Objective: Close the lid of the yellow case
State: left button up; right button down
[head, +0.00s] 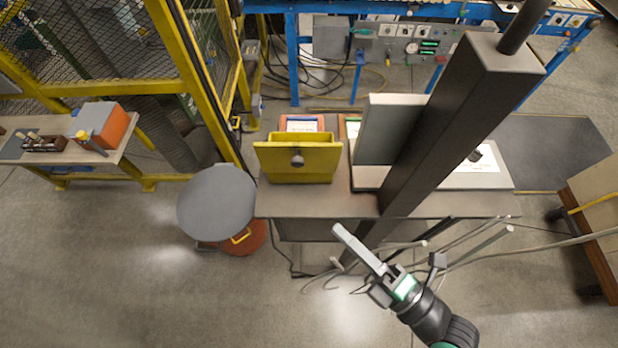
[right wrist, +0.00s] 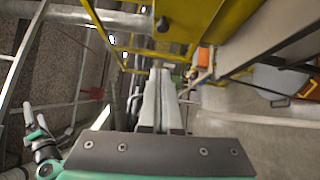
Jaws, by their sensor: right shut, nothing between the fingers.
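The yellow case (head: 275,168) stands on the grey bench, left of the dark column in the head view. Its lid (head: 320,158) appears raised at the near side, with a dark knob (head: 297,160) facing me. A strip of the case's inside shows behind the lid's top edge. My right gripper (head: 340,232) is shut and empty in front of the bench's near edge, below and right of the case and apart from it. In the right wrist view its fingers (right wrist: 160,95) are together. Yellow surfaces (right wrist: 195,20) with a dark knob fill the top there.
A pale grey case with a raised lid (head: 382,125) stands right of the yellow case on the bench (head: 330,203). A round grey disc (head: 216,200) over an orange bucket (head: 252,240) stands left. Pale rods (head: 490,243) lie right of my gripper. Floor in front is mostly clear.

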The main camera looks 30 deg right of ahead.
send_near(299, 165)
jog(key=w+a, duration=0.3)
jog(key=a, duration=0.2)
jog(key=w+d, duration=0.1)
jog(key=w+d+p, duration=0.1)
jog(key=w, duration=0.1)
jog(key=shift+w+d+r, duration=0.15)
jog(key=shift+d+r, duration=0.1)
